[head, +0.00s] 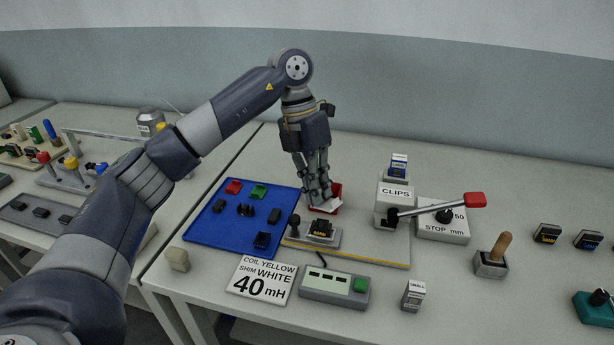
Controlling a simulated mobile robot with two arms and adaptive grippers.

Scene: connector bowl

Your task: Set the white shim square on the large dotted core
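My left gripper (317,203) reaches down from above, its fingers close together at a small red container (337,191). A white flat piece (326,209), perhaps the white shim, shows at the fingertips and looks tilted. Whether the fingers grip it is too small to tell. A dark core with yellowish marks (320,227) sits on a grey fixture (329,242) just in front of the gripper. I cannot make out dots on it, so I cannot tell if it is the large dotted core. My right gripper is not in view.
A blue mat (205,231) with red, green and black parts lies left of the gripper. A card (260,281) reads coil yellow, shim white, 40 mH. A CLIPS box (394,205) and a red-handled lever (440,207) stand right. A meter (334,287) lies in front.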

